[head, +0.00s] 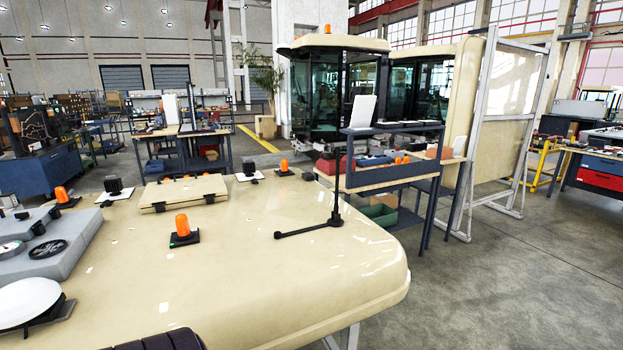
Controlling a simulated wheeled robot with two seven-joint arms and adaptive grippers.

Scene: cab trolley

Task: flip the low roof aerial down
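A thin black aerial (337,180) stands upright near the right end of the cream cab roof (250,275). Its foot is on the roof. A low black bar (305,230) lies along the roof from that foot toward the left and ends in a small round knob. I cannot tell whether this bar is a second rod or a rest for the upright one. Neither of my grippers can be made out in the head view. A dark ridged shape shows at the bottom edge, and I cannot tell what it is.
On the roof are an orange beacon (183,228), a cream hatch (183,193), a grey unit (45,243) and a white dome (27,302). A shelved trolley (395,180) stands behind the aerial. The roof around the low bar is clear; open floor lies right.

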